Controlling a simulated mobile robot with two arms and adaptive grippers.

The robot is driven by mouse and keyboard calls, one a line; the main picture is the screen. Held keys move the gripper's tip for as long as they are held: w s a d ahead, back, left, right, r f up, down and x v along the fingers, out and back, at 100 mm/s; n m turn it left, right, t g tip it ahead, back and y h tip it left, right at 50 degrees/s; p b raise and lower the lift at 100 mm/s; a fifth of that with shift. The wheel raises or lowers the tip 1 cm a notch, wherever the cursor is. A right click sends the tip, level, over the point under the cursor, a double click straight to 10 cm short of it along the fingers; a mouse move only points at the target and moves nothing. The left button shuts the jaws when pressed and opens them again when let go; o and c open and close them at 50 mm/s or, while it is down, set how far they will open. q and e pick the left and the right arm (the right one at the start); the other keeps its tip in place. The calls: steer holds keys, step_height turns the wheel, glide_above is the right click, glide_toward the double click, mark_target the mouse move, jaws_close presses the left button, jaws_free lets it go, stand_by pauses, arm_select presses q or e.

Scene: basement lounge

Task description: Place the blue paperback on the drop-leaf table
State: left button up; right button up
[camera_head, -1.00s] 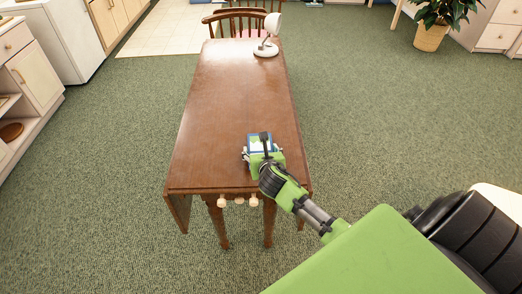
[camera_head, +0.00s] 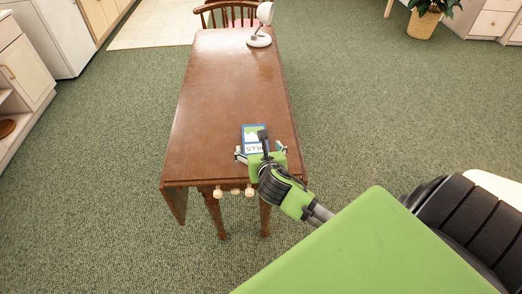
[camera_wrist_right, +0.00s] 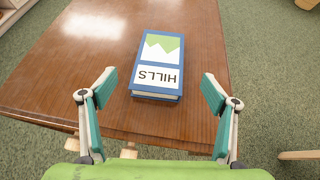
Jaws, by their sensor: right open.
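The blue paperback (camera_head: 254,133), with a white and green cover reading "HILLS", lies flat on the drop-leaf table (camera_head: 226,90) near its front edge. It also shows in the right wrist view (camera_wrist_right: 159,66), resting on the brown wooden top. My right gripper (camera_head: 260,152) is open at the near side of the book. In the right wrist view its two fingers (camera_wrist_right: 156,92) stand wide apart, one to each side of the book's near end, with clear gaps and no contact. My left gripper is not in view.
A white lamp (camera_head: 259,40) stands at the table's far end, by a wooden chair (camera_head: 226,14). Wooden knobs (camera_head: 234,191) show at the table's front. Most of the tabletop is bare. A potted plant (camera_head: 424,22) stands at the back right on green carpet.

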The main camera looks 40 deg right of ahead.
steer(key=shift+v, duration=2.05)
